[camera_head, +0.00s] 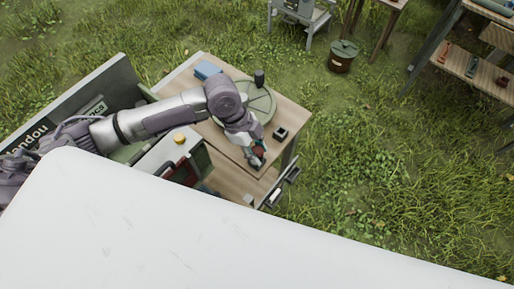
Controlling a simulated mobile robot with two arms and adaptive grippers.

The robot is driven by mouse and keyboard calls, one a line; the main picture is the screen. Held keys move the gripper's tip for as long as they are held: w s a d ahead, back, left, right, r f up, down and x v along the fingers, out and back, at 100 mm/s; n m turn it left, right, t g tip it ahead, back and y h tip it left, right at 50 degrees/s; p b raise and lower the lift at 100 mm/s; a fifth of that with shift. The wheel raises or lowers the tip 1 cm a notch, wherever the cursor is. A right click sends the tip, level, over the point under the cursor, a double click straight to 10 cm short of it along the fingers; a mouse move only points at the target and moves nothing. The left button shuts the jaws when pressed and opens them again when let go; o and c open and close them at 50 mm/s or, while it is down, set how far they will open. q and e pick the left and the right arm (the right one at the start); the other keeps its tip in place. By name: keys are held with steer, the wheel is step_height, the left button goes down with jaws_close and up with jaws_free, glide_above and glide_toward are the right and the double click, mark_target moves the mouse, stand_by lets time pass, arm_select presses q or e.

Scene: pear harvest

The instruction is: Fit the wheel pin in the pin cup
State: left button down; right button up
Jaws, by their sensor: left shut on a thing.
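My left gripper (257,158) is low over the front right part of a wooden table, shut on a small dark reddish thing, mostly hidden by the fingers. I cannot tell for sure whether this is the wheel pin. A small dark square block with an opening on top (281,133), perhaps the pin cup, sits near the table's right edge, to the right of the gripper and apart from it. A round green disc (262,104), perhaps the wheel, lies behind my arm, with a dark upright cylinder (259,78) at its far edge. My right gripper is not in view.
The wooden table (294,115) has a blue item (208,69) at its back left. A box with a yellow knob (179,138) stands left of the gripper. A dark and grey fixture (285,186) is at the front edge. Grass lies to the right.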

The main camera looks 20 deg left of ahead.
arm_select(q)
steer(key=shift+f, duration=0.1)
steer(key=shift+c, duration=1)
jaws_free()
steer(key=shift+r+p, duration=3.05)
steer(key=shift+f, duration=0.1)
